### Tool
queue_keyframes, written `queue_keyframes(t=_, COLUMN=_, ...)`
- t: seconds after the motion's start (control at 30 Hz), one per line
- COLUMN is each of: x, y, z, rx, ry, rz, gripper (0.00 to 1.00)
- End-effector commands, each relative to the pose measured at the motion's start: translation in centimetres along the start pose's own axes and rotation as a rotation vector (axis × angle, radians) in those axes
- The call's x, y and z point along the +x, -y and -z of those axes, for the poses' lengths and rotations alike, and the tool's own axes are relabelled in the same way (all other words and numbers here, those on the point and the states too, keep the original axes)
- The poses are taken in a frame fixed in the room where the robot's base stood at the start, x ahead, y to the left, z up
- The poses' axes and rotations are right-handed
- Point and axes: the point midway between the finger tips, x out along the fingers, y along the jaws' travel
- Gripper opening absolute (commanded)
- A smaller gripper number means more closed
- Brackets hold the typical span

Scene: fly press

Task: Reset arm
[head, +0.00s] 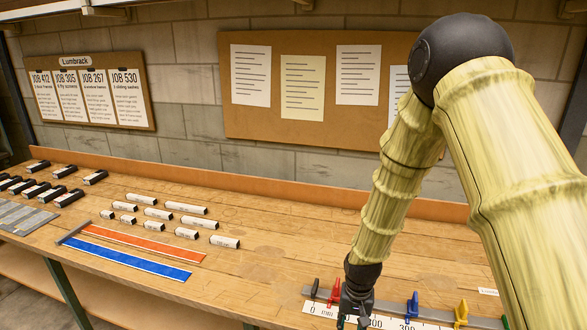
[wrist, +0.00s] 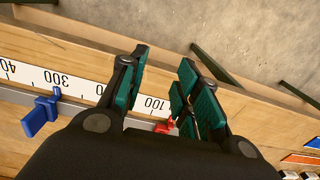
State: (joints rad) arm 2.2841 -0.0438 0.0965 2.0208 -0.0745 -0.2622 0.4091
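My gripper (head: 354,305) hangs over the front right of the wooden bench in the head view, above a white ruler scale (head: 384,320). In the wrist view my gripper (wrist: 163,88) has its two green-padded fingers apart, with nothing between them but the scale and bench edge below. My bamboo-textured arm is bent, its elbow high at the right of the head view. A red clip (head: 334,290) is beside the gripper and partly hidden by a finger in the wrist view (wrist: 165,127). A blue clip (head: 412,305) stands farther right along the scale; it also shows in the wrist view (wrist: 41,114).
A yellow clip (head: 461,312) and a dark clip (head: 315,288) also stand along the scale. Orange (head: 145,243) and blue (head: 125,258) strips lie at left. Several white labelled blocks (head: 187,208) and black blocks (head: 52,193) lie behind and left. The bench middle is clear.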

Motion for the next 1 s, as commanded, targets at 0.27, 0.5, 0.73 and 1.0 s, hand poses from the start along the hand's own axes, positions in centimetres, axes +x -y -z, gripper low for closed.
queue_keyframes(t=0.27, x=8.9, y=-3.4, z=-6.1, rx=-0.039, ry=0.016, rz=0.016, gripper=0.32)
queue_keyframes(t=0.5, x=17.3, y=-7.8, z=-14.9, rx=-0.092, ry=0.017, rz=0.023, gripper=0.32)
queue_keyframes(t=0.73, x=22.3, y=-12.1, z=-23.8, rx=-0.145, ry=0.012, rz=0.008, gripper=0.32)
queue_keyframes(t=1.0, x=24.0, y=-15.3, z=-30.1, rx=-0.194, ry=0.001, rz=-0.014, gripper=0.32)
